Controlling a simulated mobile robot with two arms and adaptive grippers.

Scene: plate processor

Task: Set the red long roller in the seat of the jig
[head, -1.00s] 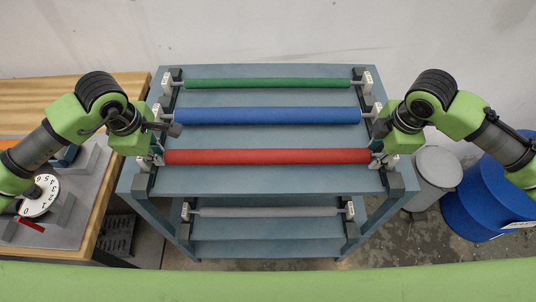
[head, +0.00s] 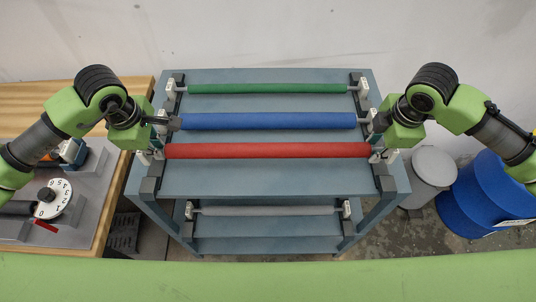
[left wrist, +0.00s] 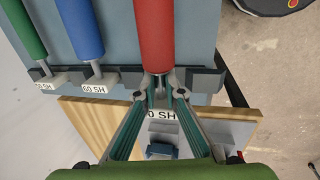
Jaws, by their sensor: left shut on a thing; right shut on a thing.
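The red long roller (head: 268,150) lies level across the front of the blue-grey rack's top in the head view. My left gripper (head: 156,150) is shut on its left end and my right gripper (head: 380,152) is shut on its right end. The roller appears raised above its dark end supports. In the left wrist view the red roller (left wrist: 154,40) runs away from my left gripper (left wrist: 160,88), whose fingers close around its narrow end. I cannot make out the seat of the jig.
The blue roller (head: 268,121) and green roller (head: 268,88) rest behind on the rack (head: 270,180). A grey roller (head: 268,211) lies on the lower shelf. A wooden bench (head: 115,95) with a numbered dial (head: 58,200) stands left; a bin and blue drum (head: 480,200) stand right.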

